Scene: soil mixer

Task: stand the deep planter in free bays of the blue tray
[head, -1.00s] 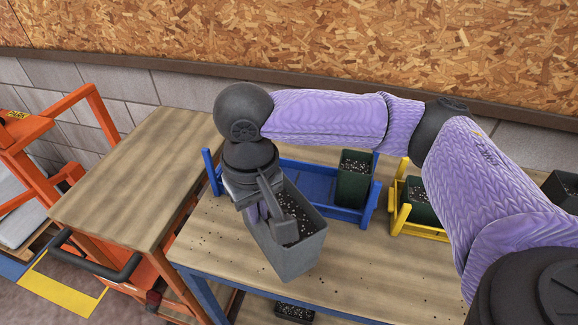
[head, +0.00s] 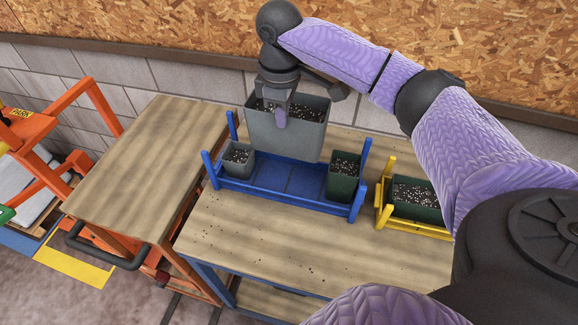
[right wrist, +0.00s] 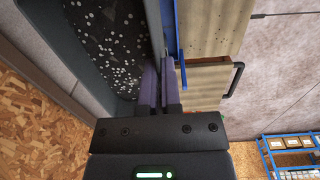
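The deep planter (head: 292,131) is a tall grey box filled with dark speckled soil, and it looks upright. My right gripper (head: 281,116) is shut on its wall near the rim and holds it up at the back of the blue tray (head: 285,202). In the right wrist view the fingers (right wrist: 160,88) pinch the planter's wall (right wrist: 128,40). The tray's middle bays are bare. A small grey pot (head: 238,158) stands in its left end and a dark green planter (head: 343,177) in its right end. The grey planter hides part of the tray's rear. My left gripper is not in view.
A yellow tray (head: 385,218) with a green planter (head: 415,200) stands to the right on the same wooden table (head: 290,245). The table's front is clear but for soil crumbs. A bare wooden-topped orange cart (head: 150,165) stands at left.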

